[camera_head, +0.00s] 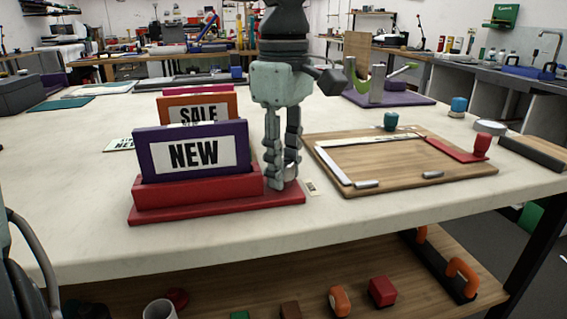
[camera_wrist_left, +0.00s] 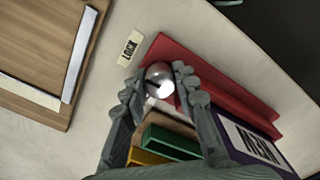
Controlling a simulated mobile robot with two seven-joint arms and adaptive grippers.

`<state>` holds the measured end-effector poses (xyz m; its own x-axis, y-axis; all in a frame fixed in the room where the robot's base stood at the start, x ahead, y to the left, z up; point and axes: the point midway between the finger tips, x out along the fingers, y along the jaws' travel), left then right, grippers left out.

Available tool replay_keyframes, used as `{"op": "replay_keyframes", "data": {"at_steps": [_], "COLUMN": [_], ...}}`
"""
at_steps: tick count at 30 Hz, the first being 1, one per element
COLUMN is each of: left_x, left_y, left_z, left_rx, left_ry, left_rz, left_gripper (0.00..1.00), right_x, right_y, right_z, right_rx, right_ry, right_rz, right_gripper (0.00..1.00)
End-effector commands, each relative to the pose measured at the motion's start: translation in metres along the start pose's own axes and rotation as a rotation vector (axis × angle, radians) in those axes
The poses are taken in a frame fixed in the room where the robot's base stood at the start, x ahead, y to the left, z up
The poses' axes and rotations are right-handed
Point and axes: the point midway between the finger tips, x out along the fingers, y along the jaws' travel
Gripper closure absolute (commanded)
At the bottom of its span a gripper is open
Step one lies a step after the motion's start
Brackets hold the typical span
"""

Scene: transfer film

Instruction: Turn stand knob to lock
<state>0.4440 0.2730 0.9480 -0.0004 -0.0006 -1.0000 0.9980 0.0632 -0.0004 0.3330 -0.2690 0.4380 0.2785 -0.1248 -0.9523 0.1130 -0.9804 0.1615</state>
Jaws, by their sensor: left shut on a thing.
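The sign stand has a red base (camera_head: 150,212) holding a purple NEW sign (camera_head: 150,158) with an orange SALE sign (camera_head: 232,100) behind it. At the right end of the base is a round silver knob (camera_wrist_left: 158,74), seen clearly in the left wrist view with a pale mark on its face; I cannot tell exactly where the mark points. A small LOCK label (camera_wrist_left: 130,48) lies on the table beside that end of the base. My left gripper (camera_head: 283,182) points down and is shut on the knob, a finger on either side (camera_wrist_left: 157,82). My right gripper is not in view.
A wooden board (camera_head: 400,185) with a metal edge strip and a red piece (camera_head: 455,152) lies to the right on the pale table (camera_head: 90,215). A purple tray (camera_head: 415,99) with a green part is behind it. The table front left of the stand is clear.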

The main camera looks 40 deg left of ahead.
Motion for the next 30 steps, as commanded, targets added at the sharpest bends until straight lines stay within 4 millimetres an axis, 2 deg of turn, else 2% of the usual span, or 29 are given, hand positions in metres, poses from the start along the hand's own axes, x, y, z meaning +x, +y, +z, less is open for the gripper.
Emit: {"op": "replay_keyframes", "data": {"at_steps": [3, 11, 14, 17, 24, 30], "left_x": [-0.001, -0.001, -0.007, -0.021, -0.072, -0.106], "left_y": [0.001, 0.000, 0.001, 0.001, 0.001, 0.001], "left_z": [0.000, 0.000, 0.000, 0.000, 0.000, 0.000], "left_rx": [0.001, 0.000, -0.001, 0.000, -0.001, -0.001], "left_ry": [0.000, 0.000, 0.000, 0.000, 0.000, 0.001], "left_rz": [0.004, 0.002, 0.003, 0.006, 0.007, 0.005], "left_gripper": [0.63, 0.63, 0.63, 0.63, 0.63, 0.63], "right_x": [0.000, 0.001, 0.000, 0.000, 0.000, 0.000], "right_y": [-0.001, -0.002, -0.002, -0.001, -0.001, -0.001], "right_z": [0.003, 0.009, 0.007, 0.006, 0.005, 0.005], "right_rx": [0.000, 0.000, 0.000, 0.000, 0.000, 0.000], "right_ry": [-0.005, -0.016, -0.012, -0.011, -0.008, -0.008], "right_rz": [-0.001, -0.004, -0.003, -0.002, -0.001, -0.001], "right_gripper": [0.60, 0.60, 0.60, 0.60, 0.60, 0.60]}}
